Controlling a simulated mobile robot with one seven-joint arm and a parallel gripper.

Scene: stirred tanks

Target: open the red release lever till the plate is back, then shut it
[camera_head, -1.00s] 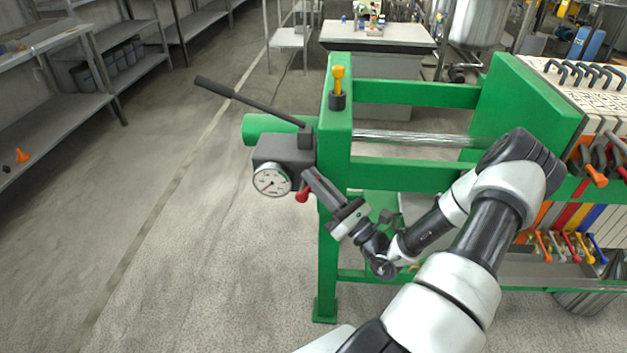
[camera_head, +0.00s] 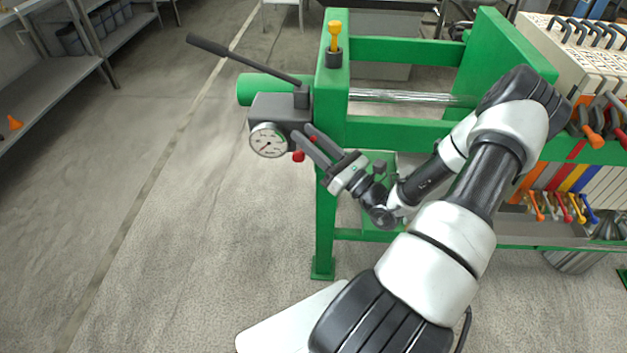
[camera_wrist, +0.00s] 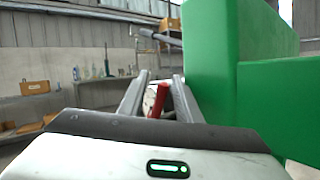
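The red release lever (camera_head: 298,156) is on the dark valve block (camera_head: 272,110) at the left end of the green press frame. A bit of red shows below the fingers and another between them in the head view. My gripper (camera_head: 303,132) is open, its two fingers reaching up-left to the block. In the wrist view the red lever (camera_wrist: 159,99) stands between the spread fingers, closer to the right one; I cannot tell whether they touch. The green plate (camera_head: 490,55) is at the right end of the silver rod (camera_head: 412,97), against the white plate pack.
A round gauge (camera_head: 268,141) is on the block's front. A long black pump handle (camera_head: 240,60) slants up-left from the block. A yellow-topped knob (camera_head: 334,38) stands on the green post. The floor left of the press is clear.

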